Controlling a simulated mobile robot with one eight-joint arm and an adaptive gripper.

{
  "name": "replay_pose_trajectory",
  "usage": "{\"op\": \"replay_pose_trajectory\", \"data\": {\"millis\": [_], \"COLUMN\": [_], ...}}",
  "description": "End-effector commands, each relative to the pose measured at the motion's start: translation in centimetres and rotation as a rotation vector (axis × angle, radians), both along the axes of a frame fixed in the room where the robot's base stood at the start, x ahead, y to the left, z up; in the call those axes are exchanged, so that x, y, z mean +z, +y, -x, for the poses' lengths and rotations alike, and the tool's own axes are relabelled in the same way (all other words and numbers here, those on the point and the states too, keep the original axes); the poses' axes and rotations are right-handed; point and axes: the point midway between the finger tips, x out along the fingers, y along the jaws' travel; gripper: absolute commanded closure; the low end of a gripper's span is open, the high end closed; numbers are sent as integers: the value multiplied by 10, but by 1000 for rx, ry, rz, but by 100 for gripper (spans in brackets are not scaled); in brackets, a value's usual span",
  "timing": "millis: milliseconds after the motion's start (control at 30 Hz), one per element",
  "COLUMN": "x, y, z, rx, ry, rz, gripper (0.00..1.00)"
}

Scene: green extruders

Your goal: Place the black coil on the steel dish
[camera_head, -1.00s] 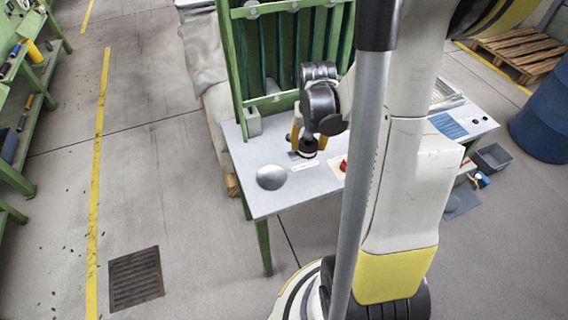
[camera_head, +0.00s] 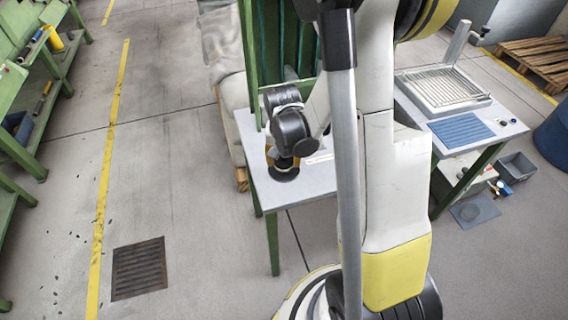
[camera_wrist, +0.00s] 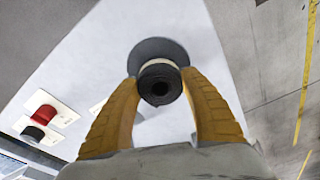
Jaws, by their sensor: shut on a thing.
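The black coil (camera_wrist: 160,92), a small dark spool with a hole in its end and a pale rim, is held between the yellow fingers of my gripper (camera_wrist: 162,100) in the wrist view. Behind it lies a round dark disc, which I take to be the steel dish (camera_wrist: 150,46). In the head view my gripper (camera_head: 283,160) is over the left part of the grey table, with the dish (camera_head: 285,175) looking dark right beneath it. The coil is mostly hidden there. I cannot tell whether the coil touches the dish.
The grey table (camera_head: 315,183) has a green frame at its back. In the wrist view a red spool (camera_wrist: 45,114) and a dark one (camera_wrist: 33,133) lie on pale cards at the left. A second table with a blue mat (camera_head: 460,131) stands at the right.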

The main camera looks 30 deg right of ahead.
Motion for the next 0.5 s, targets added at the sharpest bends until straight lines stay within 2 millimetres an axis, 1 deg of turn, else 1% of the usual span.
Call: {"op": "replay_pose_trajectory", "data": {"millis": [33,233,367,400,433,467,500], "x": [-5,-3,-7,-7,-6,-6,-6], "y": [0,0,0,0,0,0,0], "z": [0,0,0,0,0,0,0], "rx": [0,0,0,0,0,0,0], "ry": [0,0,0,0,0,0,0], "rz": [0,0,0,0,0,0,0], "gripper": [82,82,82,42,33,27,27]}}
